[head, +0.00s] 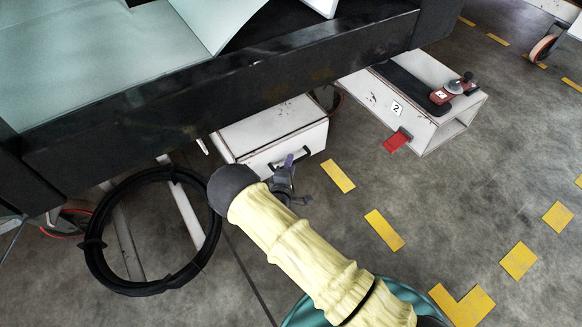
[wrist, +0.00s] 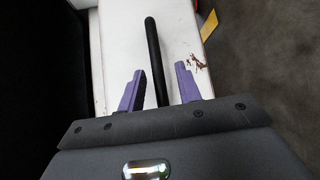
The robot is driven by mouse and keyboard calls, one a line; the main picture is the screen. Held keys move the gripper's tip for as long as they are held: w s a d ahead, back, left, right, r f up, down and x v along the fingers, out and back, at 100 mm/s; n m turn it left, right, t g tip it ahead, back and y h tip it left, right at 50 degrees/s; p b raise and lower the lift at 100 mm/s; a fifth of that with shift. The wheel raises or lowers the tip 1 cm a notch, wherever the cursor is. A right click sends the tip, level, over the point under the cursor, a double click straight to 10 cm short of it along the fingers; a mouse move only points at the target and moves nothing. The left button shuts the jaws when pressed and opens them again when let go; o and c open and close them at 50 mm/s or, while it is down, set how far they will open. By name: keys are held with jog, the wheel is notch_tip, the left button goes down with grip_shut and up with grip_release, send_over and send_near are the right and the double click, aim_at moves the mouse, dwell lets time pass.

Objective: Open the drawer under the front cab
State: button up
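The white drawer unit (head: 265,125) sits under the black edge of the cab in the head view. Its front face carries a black bar handle (head: 300,153). My gripper (head: 288,165) is at this front, by the handle, partly hidden by my wrist. In the wrist view, the two purple fingers of my gripper (wrist: 160,75) stand apart, with the black handle (wrist: 152,45) running between them. Gaps show on both sides of the handle, the wider on the right. The white drawer front (wrist: 117,40) lies behind it. I see no clear opening at the drawer.
A coiled black hose (head: 95,245) hangs at the left. A white open-ended box (head: 420,130) labelled 2, with a red tag (head: 397,141) and a red-black tool (head: 452,91), stands to the right.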

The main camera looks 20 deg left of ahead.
jog(key=shift+w, duration=0.65)
grip_shut()
jog(key=shift+s, duration=0.1)
